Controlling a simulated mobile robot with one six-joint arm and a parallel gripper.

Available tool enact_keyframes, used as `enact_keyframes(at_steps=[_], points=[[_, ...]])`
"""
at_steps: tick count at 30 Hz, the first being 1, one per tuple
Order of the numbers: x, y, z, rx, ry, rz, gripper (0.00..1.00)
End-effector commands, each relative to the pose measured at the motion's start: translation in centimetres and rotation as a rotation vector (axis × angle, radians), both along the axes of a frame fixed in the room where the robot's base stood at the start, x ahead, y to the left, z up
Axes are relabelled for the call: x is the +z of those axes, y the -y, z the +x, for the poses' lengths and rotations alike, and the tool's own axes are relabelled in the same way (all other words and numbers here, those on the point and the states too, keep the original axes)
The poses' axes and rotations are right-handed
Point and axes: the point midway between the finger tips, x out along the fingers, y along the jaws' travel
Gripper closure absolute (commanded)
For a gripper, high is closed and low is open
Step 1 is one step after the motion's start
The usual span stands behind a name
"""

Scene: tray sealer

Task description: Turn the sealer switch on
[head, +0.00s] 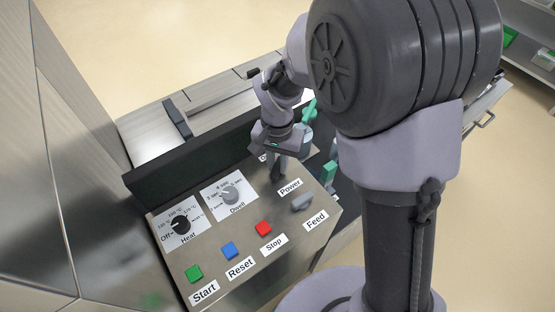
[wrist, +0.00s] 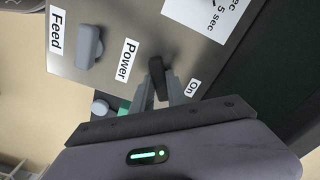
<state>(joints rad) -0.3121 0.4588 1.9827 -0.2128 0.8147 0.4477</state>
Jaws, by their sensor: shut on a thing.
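The power switch is a dark lever on the sealer's metal panel (head: 215,262), between the labels "Power" and "On". It shows in the wrist view as a dark switch (wrist: 156,74), tilted slightly. My gripper (wrist: 163,84) has its two grey fingers on either side of the switch, shut on it. In the head view my gripper (head: 279,168) reaches down to the panel just above the "Power" label, and its fingers and wrist hide most of the switch there.
The Feed switch (head: 302,202) sits close by on the panel; it also shows in the wrist view (wrist: 89,46). Green Start (head: 194,273), blue Reset (head: 230,250) and red Stop (head: 263,229) buttons line the front. Heat (head: 180,224) and Dwell (head: 230,194) knobs are to the left.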

Motion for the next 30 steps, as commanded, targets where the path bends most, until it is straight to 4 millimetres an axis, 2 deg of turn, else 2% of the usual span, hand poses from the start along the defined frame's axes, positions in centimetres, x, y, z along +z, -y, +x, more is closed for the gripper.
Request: enact_keyframes(at_steps=[18, 30], points=[[0.22, 0.00, 0.02, 0.573, 0.001, 0.000, 1.00], [0.15, -0.02, 0.03, 0.848, 0.001, 0.000, 1.00]])
